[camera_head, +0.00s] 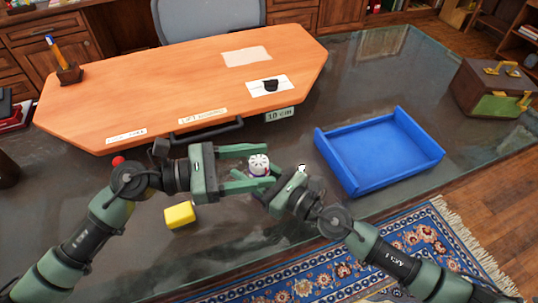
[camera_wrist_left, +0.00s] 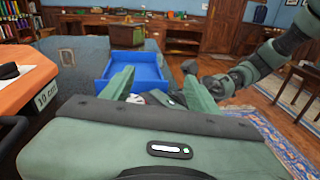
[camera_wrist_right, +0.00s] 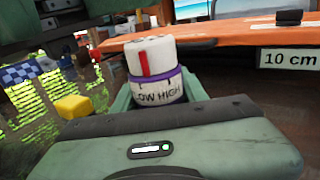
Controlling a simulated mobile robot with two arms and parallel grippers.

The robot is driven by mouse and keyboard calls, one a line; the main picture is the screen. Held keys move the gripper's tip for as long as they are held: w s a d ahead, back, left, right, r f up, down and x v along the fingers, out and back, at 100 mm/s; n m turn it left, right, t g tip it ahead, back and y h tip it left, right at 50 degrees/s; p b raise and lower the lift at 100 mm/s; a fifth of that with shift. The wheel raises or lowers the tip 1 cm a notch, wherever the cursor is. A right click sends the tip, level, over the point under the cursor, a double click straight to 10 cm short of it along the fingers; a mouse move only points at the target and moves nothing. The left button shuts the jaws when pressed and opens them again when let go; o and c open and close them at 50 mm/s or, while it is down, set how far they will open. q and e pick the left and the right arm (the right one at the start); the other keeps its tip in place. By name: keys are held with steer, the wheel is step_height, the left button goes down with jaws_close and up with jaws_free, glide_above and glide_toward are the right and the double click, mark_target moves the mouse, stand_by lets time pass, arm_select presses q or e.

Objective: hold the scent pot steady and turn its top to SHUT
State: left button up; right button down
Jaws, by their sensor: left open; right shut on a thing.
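The scent pot (camera_head: 258,164) stands upright, with a white ribbed top, a purple band and a white body. In the right wrist view its top (camera_wrist_right: 151,56) carries a red line above the words LOW and HIGH, nearer LOW; the word SHUT is not in sight. My right gripper (camera_head: 267,186) is shut on the pot's lower body. My left gripper (camera_head: 262,165) is open, its fingers on either side of the pot's top with gaps visible. In the left wrist view the pot is mostly hidden behind my gripper.
A blue tray (camera_head: 380,150) lies to the right, looking empty. A yellow block (camera_head: 180,215) lies at front left. A wooden board (camera_head: 190,85) with labels and a dark handle (camera_head: 205,134) is behind. A chest (camera_head: 492,90) stands far right.

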mark_target(267, 158)
arm_select(q)
steer(key=a+f+n+t+y, duration=0.2)
steer(key=a+f+n+t, duration=0.25)
steer(key=a+t, duration=0.25)
steer(key=shift+n, duration=0.45)
steer(key=x, duration=1.1)
steer(key=shift+s+d+r, duration=0.2)
steer(key=shift+s+d, duration=0.15)
jaws_close()
